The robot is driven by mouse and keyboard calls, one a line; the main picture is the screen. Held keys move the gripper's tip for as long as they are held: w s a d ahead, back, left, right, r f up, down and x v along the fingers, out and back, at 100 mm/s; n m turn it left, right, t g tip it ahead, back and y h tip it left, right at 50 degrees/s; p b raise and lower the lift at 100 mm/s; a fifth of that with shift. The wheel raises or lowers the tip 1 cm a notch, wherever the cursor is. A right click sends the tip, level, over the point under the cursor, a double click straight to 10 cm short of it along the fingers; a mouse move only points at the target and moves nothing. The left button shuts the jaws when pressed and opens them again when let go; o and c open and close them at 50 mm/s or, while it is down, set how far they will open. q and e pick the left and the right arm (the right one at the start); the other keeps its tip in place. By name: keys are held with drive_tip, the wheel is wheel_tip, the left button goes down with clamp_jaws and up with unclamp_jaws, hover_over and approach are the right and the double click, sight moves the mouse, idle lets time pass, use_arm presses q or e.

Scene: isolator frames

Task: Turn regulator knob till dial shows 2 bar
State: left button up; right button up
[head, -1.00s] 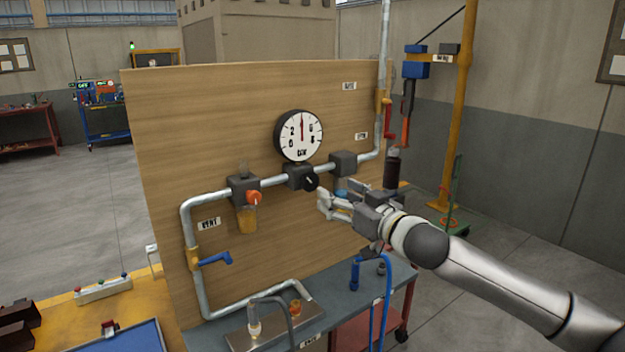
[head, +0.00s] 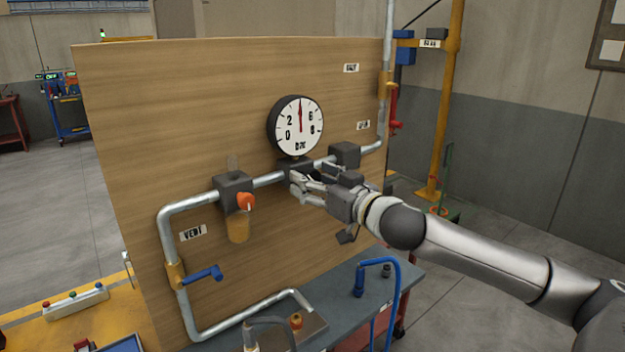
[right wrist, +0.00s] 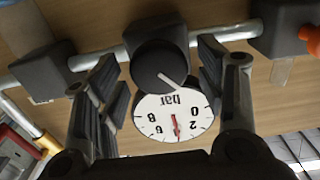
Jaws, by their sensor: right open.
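The black regulator knob (right wrist: 160,66), with a pale line mark, sits between the two fingers of my right gripper (right wrist: 158,58) in the right wrist view. The fingers are open on either side of it, with visible gaps. In the head view my right gripper (head: 304,188) is at the regulator body (head: 295,168), and its fingers hide the knob. The round white dial (head: 300,126) marked bar is above it. Its red needle points straight up, about midway between 2 and 6. The dial shows upside down in the right wrist view (right wrist: 160,118). My left gripper is not in view.
A wooden panel (head: 170,110) carries the pipes. An orange knob (head: 246,201) on a filter is left of the regulator, and a dark block (head: 345,154) is close on the right. A blue valve handle (head: 205,273) and blue hose (head: 398,290) are lower.

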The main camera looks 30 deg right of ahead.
drive_tip(key=shift+s, duration=0.1)
drive_tip(key=shift+c, duration=0.5)
drive_tip(key=c, duration=0.9)
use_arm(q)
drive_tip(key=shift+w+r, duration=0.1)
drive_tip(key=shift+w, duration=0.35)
